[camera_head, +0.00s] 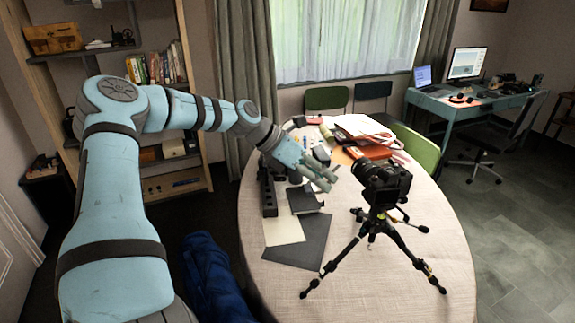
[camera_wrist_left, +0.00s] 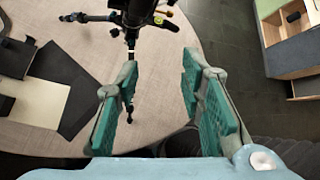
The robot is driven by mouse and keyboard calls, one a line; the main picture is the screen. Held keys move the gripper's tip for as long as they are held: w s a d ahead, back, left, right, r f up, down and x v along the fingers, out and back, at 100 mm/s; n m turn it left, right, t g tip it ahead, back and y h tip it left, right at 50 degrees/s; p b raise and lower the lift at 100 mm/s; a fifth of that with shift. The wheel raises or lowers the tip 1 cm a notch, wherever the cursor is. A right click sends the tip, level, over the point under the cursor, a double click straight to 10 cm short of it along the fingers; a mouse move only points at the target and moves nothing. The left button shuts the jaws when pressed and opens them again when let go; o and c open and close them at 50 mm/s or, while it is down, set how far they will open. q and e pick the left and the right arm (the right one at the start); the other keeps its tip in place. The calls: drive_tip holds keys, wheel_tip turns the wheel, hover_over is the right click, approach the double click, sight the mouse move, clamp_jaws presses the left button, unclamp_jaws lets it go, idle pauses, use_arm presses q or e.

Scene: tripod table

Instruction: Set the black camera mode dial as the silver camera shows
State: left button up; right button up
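The black camera (camera_head: 383,183) stands upright on a small black tripod (camera_head: 372,228) on the round table (camera_head: 400,290). Its mode dial is too small to make out. My left gripper (camera_head: 324,178) is above the table, just left of the black camera and apart from it. In the left wrist view the two teal-padded fingers (camera_wrist_left: 160,72) are spread with nothing held between them. The tripod's dark upper part (camera_wrist_left: 135,14) shows beyond the fingertips at the top. I cannot pick out the silver camera clearly among the table items. My right gripper is not in view.
A black power strip (camera_head: 268,192), a dark box (camera_head: 305,199), a cream sheet (camera_head: 283,231) and a dark grey sheet (camera_head: 298,246) lie left of the tripod. Orange and red items (camera_head: 368,152) crowd the back. The table's front right is clear.

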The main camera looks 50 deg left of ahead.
use_arm(q)
drive_tip(key=s+d+f+n+t+y, duration=0.1)
drive_tip(key=s+f+n+y, duration=0.3)
drive_tip(key=f+n, duration=0.7)
drive_tip(key=s+d+f+n+t+y, duration=0.1)
drive_tip(key=s+d+f+n+y, duration=0.1)
drive_tip(key=s+f+n+y, duration=0.2)
drive_tip(key=s+f+n, duration=0.3)
drive_tip(key=f+n, duration=0.5)
drive_tip(key=n, duration=0.4)
drive_tip(key=shift+s+d+f+t, duration=0.15)
drive_tip(key=shift+s+f+t, duration=0.15)
drive_tip(key=shift+s+t, duration=0.1)
